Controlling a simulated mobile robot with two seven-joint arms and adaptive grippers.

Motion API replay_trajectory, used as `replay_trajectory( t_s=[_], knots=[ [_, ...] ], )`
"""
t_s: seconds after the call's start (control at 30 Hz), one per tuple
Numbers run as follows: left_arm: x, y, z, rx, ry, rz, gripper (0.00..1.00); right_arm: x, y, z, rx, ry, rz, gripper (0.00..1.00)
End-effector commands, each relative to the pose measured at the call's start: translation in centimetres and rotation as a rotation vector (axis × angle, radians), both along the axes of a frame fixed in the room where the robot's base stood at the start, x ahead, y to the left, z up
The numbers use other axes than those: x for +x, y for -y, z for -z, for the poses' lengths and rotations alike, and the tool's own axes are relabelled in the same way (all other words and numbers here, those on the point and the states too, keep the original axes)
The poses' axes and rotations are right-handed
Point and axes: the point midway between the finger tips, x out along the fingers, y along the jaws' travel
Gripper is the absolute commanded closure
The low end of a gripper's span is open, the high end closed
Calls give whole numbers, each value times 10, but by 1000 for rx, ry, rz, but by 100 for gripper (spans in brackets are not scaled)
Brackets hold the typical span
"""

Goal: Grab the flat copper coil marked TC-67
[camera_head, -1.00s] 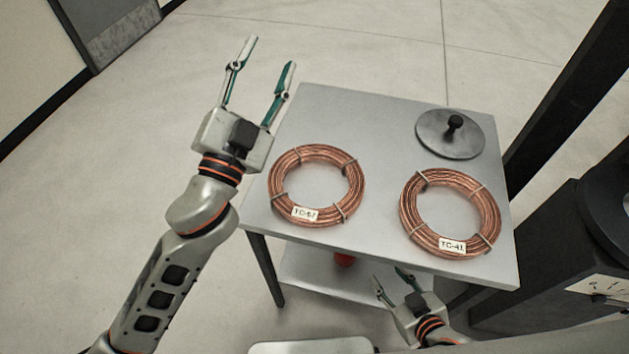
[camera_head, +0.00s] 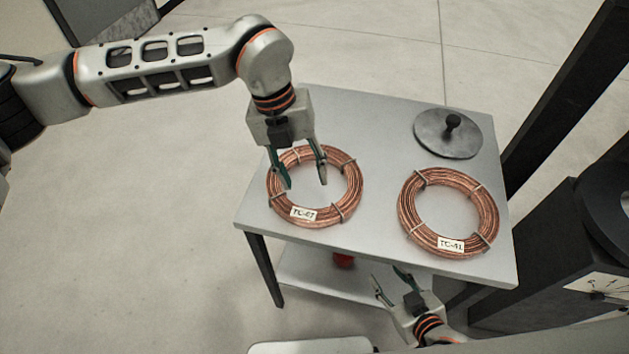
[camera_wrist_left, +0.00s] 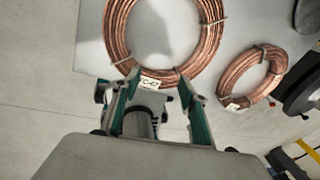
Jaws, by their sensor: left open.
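The flat copper coil marked TC-67 (camera_head: 347,205) lies on the left part of the grey table, its white label at its front side. My left gripper (camera_head: 306,184) is open and points down over this coil, its fingertips showing over the coil's left and inner area. I cannot tell how high above it they are. In the left wrist view the coil (camera_wrist_left: 205,62) lies beyond the open fingers (camera_wrist_left: 158,90). A second copper coil, marked TC-41 (camera_head: 487,205), lies to its right. My right gripper (camera_head: 391,277) is open and empty, low in front of the table.
The grey table (camera_head: 385,170) has bare room between the coils and along its back. A dark round disc with a knob (camera_head: 448,140) sits at the back right. A dark post and a black machine (camera_head: 550,270) stand to the right. A red object (camera_head: 343,260) is on the lower shelf.

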Motion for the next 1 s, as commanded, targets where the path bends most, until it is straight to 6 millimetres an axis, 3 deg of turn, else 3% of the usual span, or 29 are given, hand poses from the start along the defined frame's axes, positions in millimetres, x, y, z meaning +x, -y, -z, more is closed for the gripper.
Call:
replay_trajectory(
  t_s=[0.03, 0.1, 0.23, 1.0],
  knots=[
    [16, -20, -5, 73, 30, -47, 57, 0, 0, 0, 0, 0, 0, 60],
    [30, -42, -9, 148, 55, -99, 57, 0, 0, 0, 0, 0, 0, 60],
    [42, -63, -12, 218, 78, -154, 57, 0, 0, 0, 0, 0, 0, 60],
    [37, -67, 63, 224, 79, -159, 57, 0, 1, 2, -2, -1, 0, 60]
  ],
)
